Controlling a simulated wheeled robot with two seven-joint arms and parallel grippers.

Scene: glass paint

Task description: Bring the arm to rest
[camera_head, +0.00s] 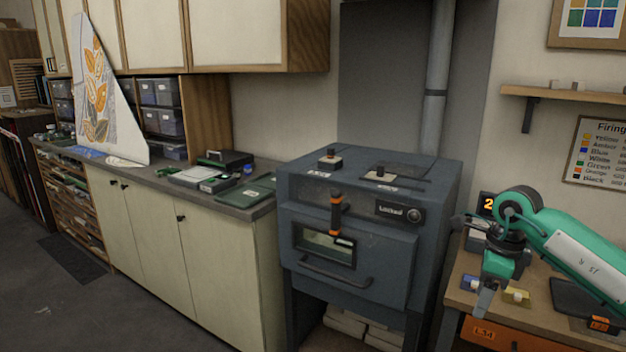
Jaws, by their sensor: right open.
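My right arm comes in from the right edge, green with a white panel. Its right gripper (486,300) points down over the wooden bench at the right, in front of the kiln's right side. The gripper is small in the picture and no object shows held in it. A blue piece and a yellow piece lie on the bench close to the fingertips; whether the fingers touch them I cannot tell. My left gripper is not in view.
The grey kiln (384,262) stands in the middle, its door shut and its panel reading "Locked". A counter (237,207) with trays runs along the left. The bench (462,290) has an orange drawer (490,333). A shelf (570,95) hangs above.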

